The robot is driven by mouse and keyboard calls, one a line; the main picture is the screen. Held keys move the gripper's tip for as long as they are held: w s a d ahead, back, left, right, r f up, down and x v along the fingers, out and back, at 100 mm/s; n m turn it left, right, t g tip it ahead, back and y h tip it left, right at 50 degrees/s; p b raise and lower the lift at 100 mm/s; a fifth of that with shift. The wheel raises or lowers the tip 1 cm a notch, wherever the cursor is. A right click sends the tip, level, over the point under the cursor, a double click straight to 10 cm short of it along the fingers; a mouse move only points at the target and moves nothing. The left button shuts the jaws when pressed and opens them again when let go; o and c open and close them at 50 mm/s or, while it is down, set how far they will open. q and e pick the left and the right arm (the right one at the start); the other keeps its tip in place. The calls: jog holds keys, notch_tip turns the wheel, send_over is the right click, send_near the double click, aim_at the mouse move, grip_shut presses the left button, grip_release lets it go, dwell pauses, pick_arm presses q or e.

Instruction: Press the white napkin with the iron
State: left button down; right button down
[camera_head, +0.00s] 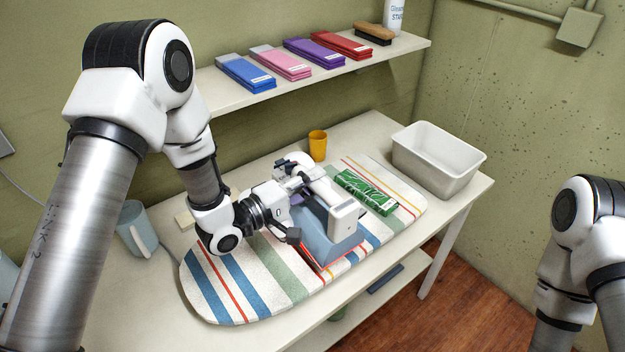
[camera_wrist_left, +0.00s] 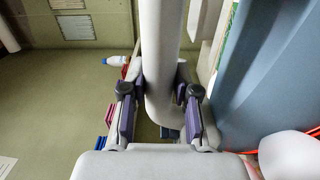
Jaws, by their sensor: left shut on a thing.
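The iron (camera_head: 327,247), with a blue-grey body and a white handle, sits on the striped ironing board (camera_head: 240,291) near its front edge. My left gripper (camera_head: 298,192) is shut on the iron's handle. In the left wrist view, the two fingers of my left gripper (camera_wrist_left: 160,110) flank the white handle, and the iron's blue-grey body (camera_wrist_left: 265,75) fills the right side. I cannot make out a white napkin; the iron and gripper hide part of the board. My right gripper is out of view.
On the table (camera_head: 455,203), an orange cup (camera_head: 318,145) and a white bin (camera_head: 438,158) stand behind and right of the board, and a pale blue mug (camera_head: 137,229) stands left. A shelf (camera_head: 405,44) above holds folded coloured cloths, a brush (camera_head: 373,32) and a bottle (camera_head: 394,17).

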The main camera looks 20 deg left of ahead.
pick_arm(q)
jog(key=shift+r, duration=0.15)
jog(key=shift+f+b, duration=0.35)
jog(key=shift+f, duration=0.2)
dwell(0.5)
jog(key=shift+s+d, duration=0.65)
jog(key=shift+d, duration=0.15)
dwell(1.7)
jog(key=shift+w+a, duration=1.1)
jog(key=shift+a, duration=0.3)
dwell(0.4)
jog(key=shift+s+d, duration=0.45)
jog(key=shift+d, duration=0.15)
dwell(0.5)
dwell(0.6)
